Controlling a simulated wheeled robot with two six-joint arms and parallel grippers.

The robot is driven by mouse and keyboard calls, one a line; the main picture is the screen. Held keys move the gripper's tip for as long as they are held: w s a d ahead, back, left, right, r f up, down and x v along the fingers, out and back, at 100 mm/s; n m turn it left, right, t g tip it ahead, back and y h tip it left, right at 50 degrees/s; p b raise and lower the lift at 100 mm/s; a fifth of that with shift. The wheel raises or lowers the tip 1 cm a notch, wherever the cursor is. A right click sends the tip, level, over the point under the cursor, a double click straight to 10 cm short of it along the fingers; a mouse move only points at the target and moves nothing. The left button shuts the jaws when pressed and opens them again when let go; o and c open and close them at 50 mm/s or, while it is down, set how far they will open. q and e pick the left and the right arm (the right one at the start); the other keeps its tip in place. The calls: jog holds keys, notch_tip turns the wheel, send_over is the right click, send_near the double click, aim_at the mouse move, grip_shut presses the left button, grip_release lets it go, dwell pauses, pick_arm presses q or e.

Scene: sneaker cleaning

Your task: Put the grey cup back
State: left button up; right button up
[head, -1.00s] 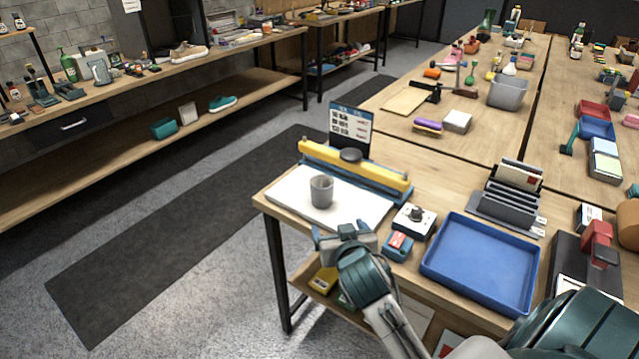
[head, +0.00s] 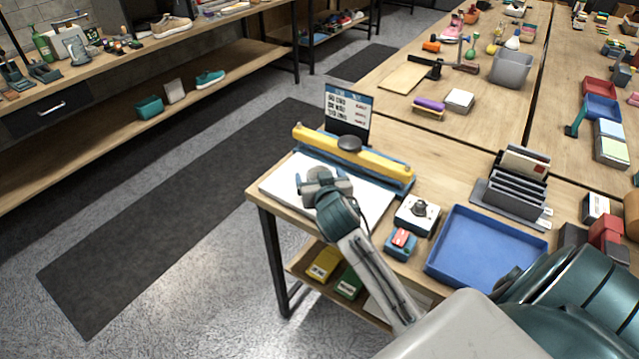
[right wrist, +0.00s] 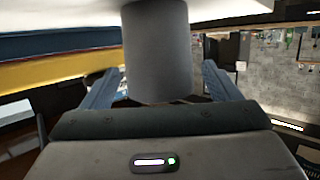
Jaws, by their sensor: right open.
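The grey cup (right wrist: 157,50) stands between the two blue fingers of my right gripper (right wrist: 161,72) in the right wrist view, with a gap on each side. In the head view my right gripper (head: 320,180) is over the white board (head: 374,200) of the paper trimmer and hides the cup almost entirely. The gripper is open. My left gripper is not in view.
The trimmer's yellow bar (head: 352,158) runs behind the gripper, with a sign (head: 347,108) beyond. A white box with a knob (head: 417,214), a small blue-red box (head: 401,241) and an empty blue tray (head: 485,249) lie to the right.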

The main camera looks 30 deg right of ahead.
jog(key=shift+x, duration=1.05)
jog(key=shift+w+f, duration=0.1)
jog(key=shift+w, duration=0.05)
jog(key=c, duration=1)
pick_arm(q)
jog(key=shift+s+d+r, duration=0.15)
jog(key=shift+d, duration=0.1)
pick_arm(e)
jog(key=shift+c, duration=0.3)
